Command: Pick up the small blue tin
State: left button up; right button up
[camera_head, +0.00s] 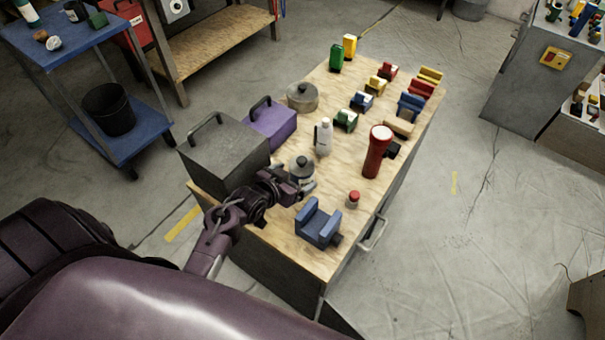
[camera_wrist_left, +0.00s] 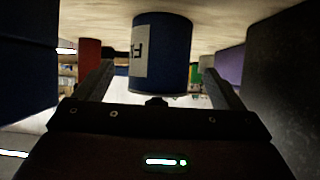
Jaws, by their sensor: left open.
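The small blue tin (camera_wrist_left: 176,52) has a white label with dark letters and stands on the table, which is at the top of the inverted left wrist view. In the head view the tin (camera_head: 302,166) shows a grey top, and its lower part is partly hidden by my gripper. My left gripper (camera_head: 299,182) is open and points at the tin, low over the table. In the left wrist view the fingers of this gripper (camera_wrist_left: 158,75) spread to either side of the tin, with gaps. I cannot tell how far the tin sits between them. My right gripper is out of view.
A grey toolbox (camera_head: 226,152) and a purple box (camera_head: 271,126) stand left of the tin. A white bottle (camera_head: 323,138) is behind it. A blue vise-like block (camera_head: 317,226), a red-topped item (camera_head: 353,200) and a red flashlight (camera_head: 377,152) are to the right.

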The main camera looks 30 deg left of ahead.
pick_arm(q)
jog(key=x, duration=0.3)
jog(key=shift+w+f, duration=0.3)
jog(key=shift+w+d+f, duration=0.1)
jog(key=shift+w+f, duration=0.15)
jog(key=shift+w, duration=0.1)
jog(key=c, duration=1.1)
jog(key=shift+c, duration=1)
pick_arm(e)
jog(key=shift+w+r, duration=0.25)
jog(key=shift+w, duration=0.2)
pick_arm(q)
jog(key=shift+r, duration=0.15)
